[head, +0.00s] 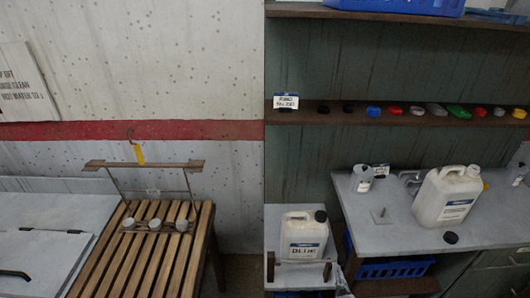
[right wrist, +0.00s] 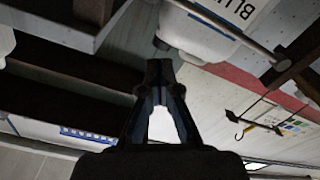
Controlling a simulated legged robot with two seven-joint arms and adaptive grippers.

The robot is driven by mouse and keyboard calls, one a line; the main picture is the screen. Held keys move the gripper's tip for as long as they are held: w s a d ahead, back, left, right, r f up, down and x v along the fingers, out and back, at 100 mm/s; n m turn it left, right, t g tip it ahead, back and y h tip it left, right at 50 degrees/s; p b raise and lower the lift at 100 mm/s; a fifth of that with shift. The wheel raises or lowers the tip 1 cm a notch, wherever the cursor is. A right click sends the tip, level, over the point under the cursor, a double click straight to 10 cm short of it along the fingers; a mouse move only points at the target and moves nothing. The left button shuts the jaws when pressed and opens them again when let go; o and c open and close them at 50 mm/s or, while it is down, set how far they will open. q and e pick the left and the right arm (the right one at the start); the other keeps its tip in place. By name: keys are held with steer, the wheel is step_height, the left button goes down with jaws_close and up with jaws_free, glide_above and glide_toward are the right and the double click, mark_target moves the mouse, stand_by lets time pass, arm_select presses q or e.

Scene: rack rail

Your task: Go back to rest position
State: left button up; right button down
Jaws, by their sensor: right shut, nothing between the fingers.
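My right gripper (right wrist: 160,68) is shut and empty in the right wrist view, its fingertips together. In the head view only a small part of it (head: 342,282) shows at the bottom edge, just right of the rail in front of the low shelf. A white jug (head: 303,238) with a dark cap stands upright behind that rail (head: 300,263). In the right wrist view the jug's labelled side (right wrist: 205,38) is above the fingers, and I see a gap between them. My left gripper is not in view.
A slatted wooden bench (head: 145,260) with a wire rack is at left. A larger white jug (head: 447,196) stands on the right counter (head: 395,225). A blue crate (head: 390,270) is below it. Coloured caps line the shelf (head: 330,117). Free floor shows between bench and low shelf.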

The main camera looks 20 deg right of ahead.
steer(key=s+a+f+m+g+y+p, duration=0.1)
steer(key=s+a+f+g, duration=0.25)
steer(key=f, duration=0.65)
steer(key=s+a+f+g+y, duration=0.1)
steer(key=s+a+f+g, duration=0.25)
steer(key=f, duration=0.65)
arm_select(q)
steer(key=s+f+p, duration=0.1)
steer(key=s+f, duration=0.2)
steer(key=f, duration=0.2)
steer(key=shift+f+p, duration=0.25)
steer(key=shift+p, duration=0.05)
arm_select(e)
steer(key=s+a+f+g+y, duration=0.1)
steer(key=s+a+f+g, duration=0.3)
steer(key=s+f, duration=0.4)
steer(key=s+a+f+g+y, duration=0.2)
steer(key=s+a+f+g, duration=0.3)
steer(key=s, duration=0.8)
step_height(320, 180, down, 3)
steer(key=shift+a+r+n, duration=0.15)
steer(key=shift+a+n, duration=0.25)
steer(key=shift+a, duration=0.65)
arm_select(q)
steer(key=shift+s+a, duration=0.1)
